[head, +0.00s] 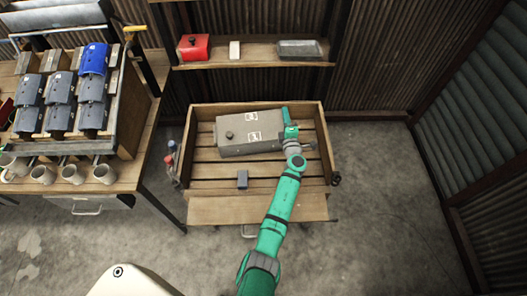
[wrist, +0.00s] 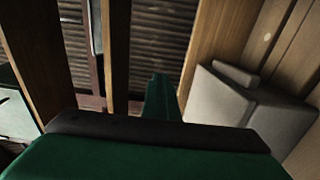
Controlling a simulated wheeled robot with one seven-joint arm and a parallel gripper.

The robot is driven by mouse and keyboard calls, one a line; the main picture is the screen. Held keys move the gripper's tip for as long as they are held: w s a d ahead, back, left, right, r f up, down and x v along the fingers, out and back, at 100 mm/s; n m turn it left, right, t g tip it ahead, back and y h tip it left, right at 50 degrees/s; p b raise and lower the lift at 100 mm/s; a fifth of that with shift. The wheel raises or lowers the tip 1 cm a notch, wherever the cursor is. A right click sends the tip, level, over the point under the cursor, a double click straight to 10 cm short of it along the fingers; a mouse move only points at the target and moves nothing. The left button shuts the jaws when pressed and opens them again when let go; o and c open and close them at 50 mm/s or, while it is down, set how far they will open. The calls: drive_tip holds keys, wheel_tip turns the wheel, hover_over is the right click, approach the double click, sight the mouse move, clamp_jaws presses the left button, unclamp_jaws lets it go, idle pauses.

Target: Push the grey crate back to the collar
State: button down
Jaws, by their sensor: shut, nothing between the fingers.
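The grey crate (head: 238,142), a long box with a dark knob and white labels on top, lies at a slight angle on the slatted deck inside the wooden collar (head: 325,150). Its back edge is close to the collar's back wall; whether they touch I cannot tell. My gripper (head: 288,119) is shut and empty at the crate's right end. In the wrist view the green fingers (wrist: 161,98) point past a grey block-like shape (wrist: 225,105), likely the crate, on the right. Contact between them is unclear.
A front board (head: 258,210) lies below the deck. A shelf (head: 255,66) behind holds a red box (head: 193,47) and a grey tray (head: 299,49). A bench with mugs (head: 72,174) stands left.

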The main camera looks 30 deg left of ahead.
drive_tip(key=s+a, duration=0.3)
drive_tip(key=s, duration=1.4)
approach(262, 144)
drive_tip(key=shift+a+x, duration=0.15)
drive_tip(key=shift+x, duration=1.3)
drive_tip(key=shift+a+x, duration=0.15)
drive_tip(key=shift+x, duration=1.25)
drive_tip(key=shift+w+d, duration=0.1)
drive_tip(key=shift+w, duration=0.05)
drive_tip(key=shift+w, duration=0.1)
